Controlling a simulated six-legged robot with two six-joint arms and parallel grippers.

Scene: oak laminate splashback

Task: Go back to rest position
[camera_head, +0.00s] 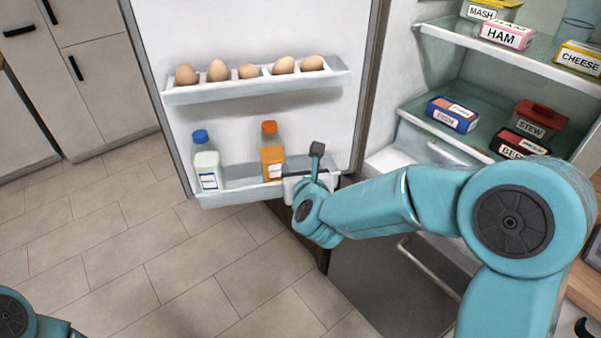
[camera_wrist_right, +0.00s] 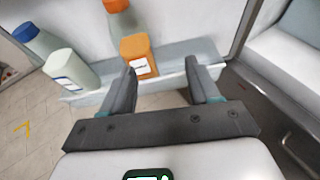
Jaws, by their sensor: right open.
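My right gripper (camera_head: 310,165) is by the lower shelf of the open fridge door, just right of the orange bottle. In the right wrist view its two dark fingers (camera_wrist_right: 163,85) are apart with nothing between them, and the door shelf lies beyond them. My right arm reaches in from the right in the head view. Of my left arm, only a teal part shows at the lower left corner of the head view; its gripper is out of view.
The fridge door (camera_head: 255,125) stands open. Its upper rack (camera_head: 260,90) holds several eggs. Its lower shelf (camera_head: 235,193) holds a white bottle (camera_head: 207,165) and an orange bottle (camera_head: 271,155). Labelled packages stand on shelves (camera_head: 480,125) at right. Tiled floor (camera_head: 110,240) is clear at left.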

